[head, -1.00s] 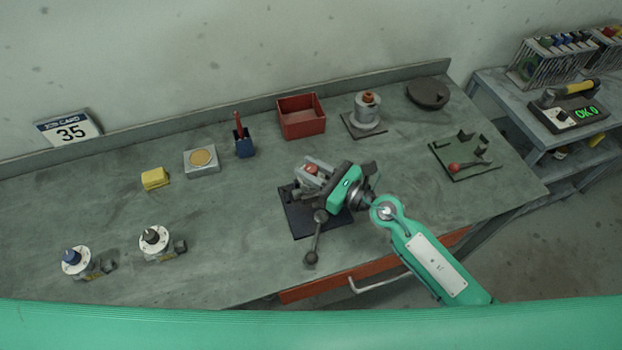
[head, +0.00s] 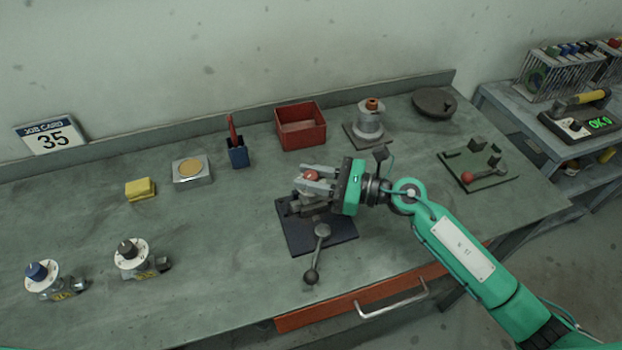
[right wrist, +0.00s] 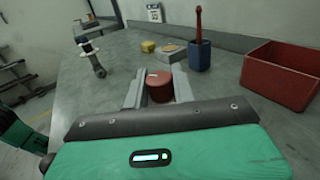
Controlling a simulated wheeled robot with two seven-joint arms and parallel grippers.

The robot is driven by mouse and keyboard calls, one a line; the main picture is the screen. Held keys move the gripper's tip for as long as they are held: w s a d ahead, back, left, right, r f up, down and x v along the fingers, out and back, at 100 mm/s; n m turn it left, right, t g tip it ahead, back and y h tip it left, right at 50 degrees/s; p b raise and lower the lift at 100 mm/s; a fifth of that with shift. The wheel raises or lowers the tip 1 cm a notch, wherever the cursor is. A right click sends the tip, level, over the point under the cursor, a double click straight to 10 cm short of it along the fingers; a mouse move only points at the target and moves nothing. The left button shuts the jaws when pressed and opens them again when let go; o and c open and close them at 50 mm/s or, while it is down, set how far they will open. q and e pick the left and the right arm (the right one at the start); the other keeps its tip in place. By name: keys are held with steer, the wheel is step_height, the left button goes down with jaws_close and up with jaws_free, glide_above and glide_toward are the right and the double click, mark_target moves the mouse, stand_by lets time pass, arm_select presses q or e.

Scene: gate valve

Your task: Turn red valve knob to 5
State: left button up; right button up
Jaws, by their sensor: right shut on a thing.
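The red valve knob (head: 312,175) stands above a grey vise-like fixture on a dark base plate (head: 325,238) near the middle of the bench. My right gripper (head: 310,180) comes in from the right and is shut on the knob, with a finger on each side. In the right wrist view the knob (right wrist: 159,87) shows as a red cylinder between the two grey fingers. The valve body and any scale numbers under the knob are hidden or too small to read. My left gripper is not in view.
A lever with a ball end (head: 312,275) sticks out in front of the fixture. Valves with a blue knob (head: 38,270) and a dark knob (head: 127,248) lie at left. A red bin (head: 301,143) and a grey flanged part (head: 370,137) stand behind. Bench between is clear.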

steer(key=o, duration=1)
steer(key=shift+s+d+f, duration=0.1)
steer(key=shift+d, duration=0.45)
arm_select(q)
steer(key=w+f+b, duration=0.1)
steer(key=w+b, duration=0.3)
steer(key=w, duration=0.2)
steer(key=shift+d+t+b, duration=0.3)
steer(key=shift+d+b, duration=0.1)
arm_select(e)
steer(key=v, duration=1.2)
steer(key=shift+s+d, duration=0.15)
steer(key=shift+d, duration=0.15)
